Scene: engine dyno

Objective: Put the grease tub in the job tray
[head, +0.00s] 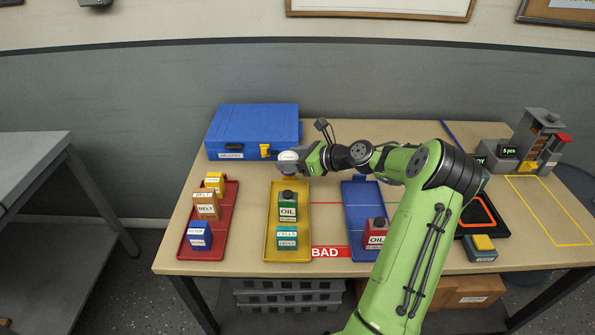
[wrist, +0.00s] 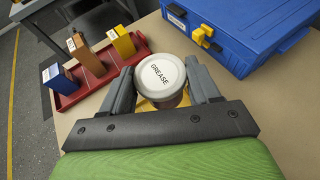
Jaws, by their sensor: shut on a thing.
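The grease tub (wrist: 162,78) has a round white lid lettered GREASE and sits between my two fingers in the wrist view. In the head view its pale lid (head: 288,157) shows at the end of my arm. My gripper (head: 295,163) is shut on the tub and holds it near the far end of the yellow tray (head: 291,250). The red tray (head: 187,247) is to the left and the blue tray (head: 352,215) to the right. No readable label tells which tray is the job tray. The tub's underside is hidden.
The red tray holds three boxes. The yellow tray holds a green oil bottle (head: 288,208) and a teal box (head: 287,238). A red oil bottle (head: 376,233) stands in the blue tray. A blue case (head: 252,130) lies behind. My arm covers part of the table's right side.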

